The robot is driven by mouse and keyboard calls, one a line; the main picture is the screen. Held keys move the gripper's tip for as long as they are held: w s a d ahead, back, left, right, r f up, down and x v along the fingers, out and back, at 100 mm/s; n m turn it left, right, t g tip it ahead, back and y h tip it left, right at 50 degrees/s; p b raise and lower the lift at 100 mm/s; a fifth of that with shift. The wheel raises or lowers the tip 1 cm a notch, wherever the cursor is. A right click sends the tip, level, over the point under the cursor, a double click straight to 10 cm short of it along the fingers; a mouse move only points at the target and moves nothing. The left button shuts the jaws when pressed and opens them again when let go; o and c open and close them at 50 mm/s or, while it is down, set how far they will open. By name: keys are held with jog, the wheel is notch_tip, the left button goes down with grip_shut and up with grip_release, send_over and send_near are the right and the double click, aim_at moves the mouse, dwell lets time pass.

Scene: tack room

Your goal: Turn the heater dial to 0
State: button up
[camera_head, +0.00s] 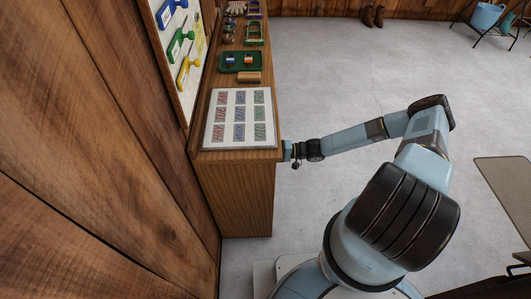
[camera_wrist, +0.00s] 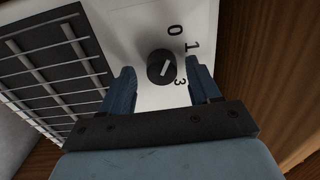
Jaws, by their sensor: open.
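In the wrist view, the heater dial (camera_wrist: 158,72) is a round black knob with a pale pointer line, on the heater's white panel (camera_wrist: 135,25). The line slants towards the upper right; I cannot tell which number it marks. The printed 0 (camera_wrist: 174,30), 1 (camera_wrist: 190,47) and 3 (camera_wrist: 181,82) show around it; the 2 is not visible, and a finger covers part of that side. My gripper (camera_wrist: 160,68) is open, its two blue fingers on either side of the dial; contact is unclear. In the head view, my gripper (camera_head: 288,151) is beside the cabinet end; the heater is hidden.
A dark heater grille with metal bars (camera_wrist: 55,65) lies left of the dial, and a brown wood surface (camera_wrist: 260,60) lies right. In the head view, the wooden cabinet (camera_head: 235,195) carries a card sheet (camera_head: 240,118) and small items. Open grey floor (camera_head: 330,60) lies to the right.

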jog(key=d, duration=1.3)
jog(key=shift+s+d, duration=0.2)
jog(key=shift+d, duration=0.15)
jog(key=shift+f, duration=0.1)
